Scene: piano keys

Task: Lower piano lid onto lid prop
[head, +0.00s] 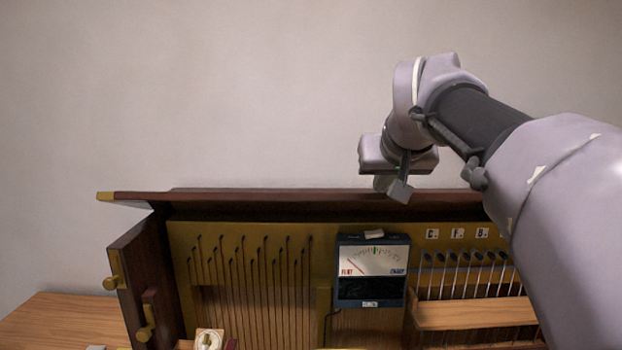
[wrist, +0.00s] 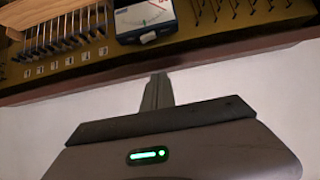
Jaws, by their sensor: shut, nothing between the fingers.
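The piano lid (head: 250,198) is a long dark red-brown board seen nearly edge-on along the top of the piano in the head view. Its left end has a brass-coloured tip and juts past the side panel. In the wrist view its dark edge (wrist: 60,88) runs across the upper half. My gripper (head: 400,192) is shut and empty, just above or in front of the lid, right of centre; I cannot tell whether it touches. Its fingers also show closed together in the wrist view (wrist: 158,88). I cannot make out the lid prop for certain.
A blue tuning meter (head: 371,290) sits inside the open piano front, below the lid. Strings and pins (head: 255,265) lie left of it, hammers and a wooden rail (head: 475,313) right. A dark side panel (head: 135,275) with brass knobs stands left. The wall above is bare.

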